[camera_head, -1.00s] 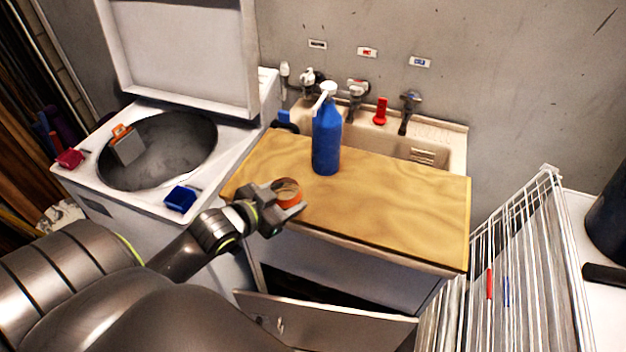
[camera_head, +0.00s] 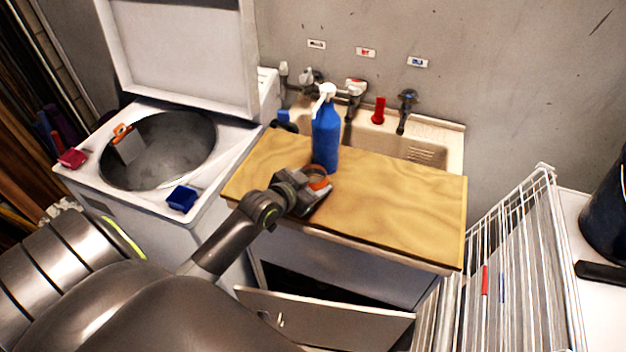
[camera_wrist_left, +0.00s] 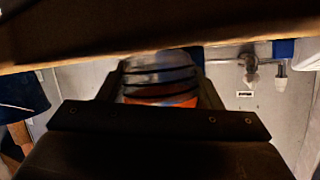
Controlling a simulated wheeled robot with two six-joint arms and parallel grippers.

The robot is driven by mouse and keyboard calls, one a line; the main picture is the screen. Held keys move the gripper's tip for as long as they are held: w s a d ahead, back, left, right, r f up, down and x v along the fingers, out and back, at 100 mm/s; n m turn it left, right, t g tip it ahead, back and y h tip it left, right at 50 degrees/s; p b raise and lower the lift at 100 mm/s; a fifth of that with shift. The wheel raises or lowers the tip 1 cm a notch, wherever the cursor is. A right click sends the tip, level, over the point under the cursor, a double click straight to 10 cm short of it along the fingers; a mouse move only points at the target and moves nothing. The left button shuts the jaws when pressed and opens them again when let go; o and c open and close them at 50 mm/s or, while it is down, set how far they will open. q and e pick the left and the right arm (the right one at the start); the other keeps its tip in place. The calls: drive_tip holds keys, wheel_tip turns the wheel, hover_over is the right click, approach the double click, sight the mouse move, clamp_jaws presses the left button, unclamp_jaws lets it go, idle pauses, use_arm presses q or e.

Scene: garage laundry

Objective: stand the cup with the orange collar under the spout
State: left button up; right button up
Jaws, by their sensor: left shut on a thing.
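My left gripper (camera_head: 312,189) is over the wooden board, shut on the cup with the orange collar (camera_head: 320,183). In the head view little more than the orange collar shows; my gripper hides much of the rest. In the left wrist view the cup (camera_wrist_left: 160,80) sits between the fingers, with clear ribbed wall and an orange band. The blue pump bottle (camera_head: 326,137) stands upright on the board, just behind the cup, with its white spout (camera_head: 325,92) at the top. I cannot tell whether the cup touches the board. My right gripper is not in view.
The wooden board (camera_head: 400,205) covers the front of the sink (camera_head: 440,135) and is clear to the right. Taps and a red object (camera_head: 379,110) stand behind. An open washer (camera_head: 165,185) is left, a wire rack (camera_head: 520,250) right, an open cabinet door (camera_head: 330,318) below.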

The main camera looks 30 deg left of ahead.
use_arm(q)
drive_tip(key=o, duration=0.5)
drive_tip(key=shift+f, duration=0.15)
drive_tip(key=o, duration=0.5)
drive_tip(key=shift+c, duration=0.2)
drive_tip(key=shift+r, duration=0.25)
drive_tip(key=d+v, duration=0.1)
drive_tip(key=v, duration=1.1)
drive_tip(key=shift+a+b, duration=0.35)
drive_tip(key=shift+a, duration=0.1)
